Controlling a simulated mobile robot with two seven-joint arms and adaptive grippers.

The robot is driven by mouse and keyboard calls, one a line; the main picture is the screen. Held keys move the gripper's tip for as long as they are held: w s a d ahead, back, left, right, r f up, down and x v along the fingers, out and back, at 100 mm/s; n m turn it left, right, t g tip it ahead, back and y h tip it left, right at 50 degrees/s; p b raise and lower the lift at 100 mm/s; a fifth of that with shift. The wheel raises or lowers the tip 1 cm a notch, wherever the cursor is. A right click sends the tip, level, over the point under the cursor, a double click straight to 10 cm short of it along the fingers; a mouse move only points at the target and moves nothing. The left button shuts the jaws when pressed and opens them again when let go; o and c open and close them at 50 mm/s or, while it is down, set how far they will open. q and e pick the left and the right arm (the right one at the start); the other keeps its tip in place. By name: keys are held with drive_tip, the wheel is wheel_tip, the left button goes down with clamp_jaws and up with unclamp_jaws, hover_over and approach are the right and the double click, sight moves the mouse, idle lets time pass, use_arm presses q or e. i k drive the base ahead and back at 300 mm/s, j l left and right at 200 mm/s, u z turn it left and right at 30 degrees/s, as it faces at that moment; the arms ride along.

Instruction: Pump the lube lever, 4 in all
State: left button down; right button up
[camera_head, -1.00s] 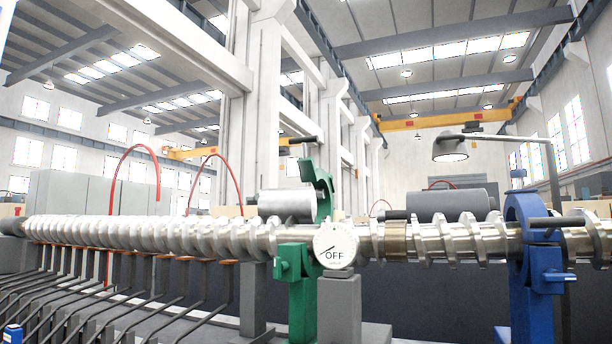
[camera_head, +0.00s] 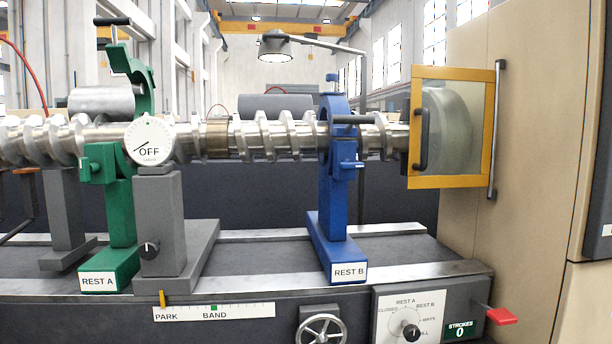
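A red-ended lever (camera_head: 501,316), which looks like the lube lever, sticks out to the right from the front of the machine bed at the lower right. Beside it a dark green counter (camera_head: 460,330) reads "STROKES 0". To its left a white panel (camera_head: 385,320) carries a black selector knob (camera_head: 410,331) with labels including CLOSED, REST A, REST B and WAYS; the knob's setting is too small to tell. Neither of my grippers is in view.
Above the bed are a long screw shaft (camera_head: 268,138), green REST A (camera_head: 120,215), blue REST B (camera_head: 333,210) and a grey post with an OFF dial (camera_head: 150,139). A yellow-framed guard (camera_head: 450,183) adjoins the beige cabinet (camera_head: 545,130). A handwheel (camera_head: 322,330) is low in front.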

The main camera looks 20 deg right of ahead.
sight(501, 316)
drive_tip(key=z, duration=1.8)
